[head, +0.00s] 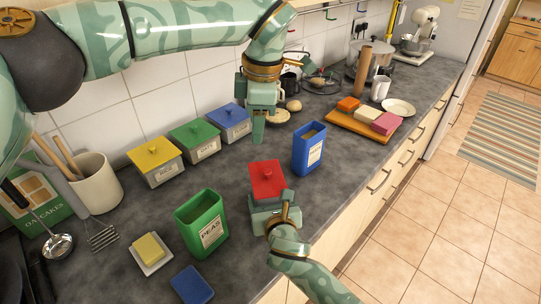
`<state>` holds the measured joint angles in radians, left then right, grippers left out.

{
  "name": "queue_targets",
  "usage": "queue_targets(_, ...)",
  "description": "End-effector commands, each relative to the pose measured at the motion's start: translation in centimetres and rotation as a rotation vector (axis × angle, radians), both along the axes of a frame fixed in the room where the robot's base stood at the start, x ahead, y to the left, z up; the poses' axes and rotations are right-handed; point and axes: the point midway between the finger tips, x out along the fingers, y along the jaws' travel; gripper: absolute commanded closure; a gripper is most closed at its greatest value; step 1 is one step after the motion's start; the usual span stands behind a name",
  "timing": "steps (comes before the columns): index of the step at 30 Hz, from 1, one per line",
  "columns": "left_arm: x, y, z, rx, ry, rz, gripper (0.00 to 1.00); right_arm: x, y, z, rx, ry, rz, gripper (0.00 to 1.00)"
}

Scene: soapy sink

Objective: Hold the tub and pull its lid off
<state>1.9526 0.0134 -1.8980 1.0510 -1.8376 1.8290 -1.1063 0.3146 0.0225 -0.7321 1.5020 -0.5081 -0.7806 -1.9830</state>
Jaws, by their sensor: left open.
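The tub (259,203) is a pale box with a red lid (267,179) that has a small knob on top. It stands upright on the dark worktop with its lid on. My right gripper (276,208) is at the tub's near side and covers much of its front. I cannot tell whether its fingers are closed on the tub. My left gripper (258,135) is open and points down, behind and above the lid, apart from it.
Tubs with yellow (154,152), green (194,134) and blue (229,116) lids stand along the wall. A green peas box (201,226) is left of the tub, a blue box (309,148) right of it. A butter dish (150,255) and blue sponge (192,285) lie front left.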

Motion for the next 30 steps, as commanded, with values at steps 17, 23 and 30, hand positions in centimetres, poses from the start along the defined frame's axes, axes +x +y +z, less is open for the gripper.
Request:
queue_targets(17, -2.8, -2.8, -4.1, 0.311, -0.109, -1.425, 0.54, 0.0, 0.0, -0.1, 0.000, 0.001, 0.000, 0.71)
queue_targets(23, -1.5, -2.5, -7.5, 0.309, -0.107, -1.423, 0.54, 0.0, 0.0, -0.1, 0.000, 0.001, 0.000, 0.71)
queue_targets(30, 0.3, -2.2, -12.0, 0.310, -0.106, -1.420, 0.54, 0.0, 0.0, -0.1, 0.000, 0.002, 0.000, 0.71)
